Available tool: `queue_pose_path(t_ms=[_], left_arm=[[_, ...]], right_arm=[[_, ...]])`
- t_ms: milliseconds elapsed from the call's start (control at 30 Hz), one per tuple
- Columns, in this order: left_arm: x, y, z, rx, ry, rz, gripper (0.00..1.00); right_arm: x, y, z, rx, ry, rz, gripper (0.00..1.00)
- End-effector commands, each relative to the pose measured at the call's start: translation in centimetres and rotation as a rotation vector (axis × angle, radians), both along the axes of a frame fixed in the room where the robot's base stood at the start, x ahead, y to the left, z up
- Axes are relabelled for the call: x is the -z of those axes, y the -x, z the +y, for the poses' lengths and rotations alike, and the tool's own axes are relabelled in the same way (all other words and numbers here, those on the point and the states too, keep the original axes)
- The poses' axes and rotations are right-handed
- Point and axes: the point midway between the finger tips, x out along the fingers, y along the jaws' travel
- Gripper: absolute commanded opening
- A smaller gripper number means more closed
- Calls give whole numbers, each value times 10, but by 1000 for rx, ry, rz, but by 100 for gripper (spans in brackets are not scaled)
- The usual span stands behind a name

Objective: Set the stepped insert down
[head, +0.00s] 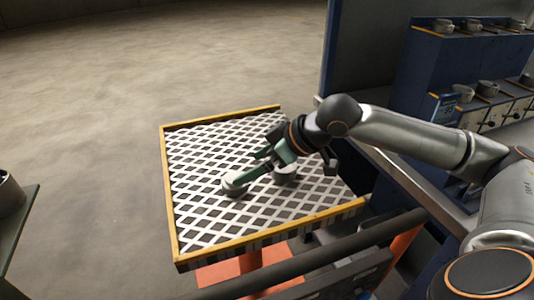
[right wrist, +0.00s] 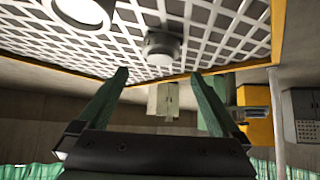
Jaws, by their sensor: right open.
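The stepped insert (right wrist: 160,46), a grey round piece with a narrower step on a wider disc, rests on the white lattice top (right wrist: 225,28) in the right wrist view. In the head view I take it to be the pale round piece (head: 234,186) by the fingertips. My right gripper (head: 249,168) is open, its green fingers pointing left, low over the lattice. In the right wrist view the fingertips (right wrist: 161,76) stand apart with the insert beyond the gap, apparently not gripped. My left gripper is not in view.
A second round piece (head: 286,172), partly hidden, sits near the right gripper. The lattice table has a raised yellow rim (head: 168,190). A blue shelf unit (head: 395,75) with several metal pieces stands at right. A dark stand (head: 20,225) is at far left. Open floor lies beyond.

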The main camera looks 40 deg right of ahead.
Motion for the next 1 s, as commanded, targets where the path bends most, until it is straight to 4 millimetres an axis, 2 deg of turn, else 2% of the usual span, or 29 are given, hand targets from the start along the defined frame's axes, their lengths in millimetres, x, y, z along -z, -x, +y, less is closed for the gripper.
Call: queue_pose_path(t_ms=[100, 300, 800, 1000], left_arm=[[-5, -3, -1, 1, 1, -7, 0], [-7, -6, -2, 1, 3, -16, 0], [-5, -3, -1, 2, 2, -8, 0], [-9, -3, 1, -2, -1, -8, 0]], right_arm=[[-15, 13, -8, 2, 6, 1, 100], [-29, 25, -15, 1, 3, 2, 100], [-34, 29, -16, -1, 0, 1, 100], [-38, 29, -16, -3, 0, 0, 100]])
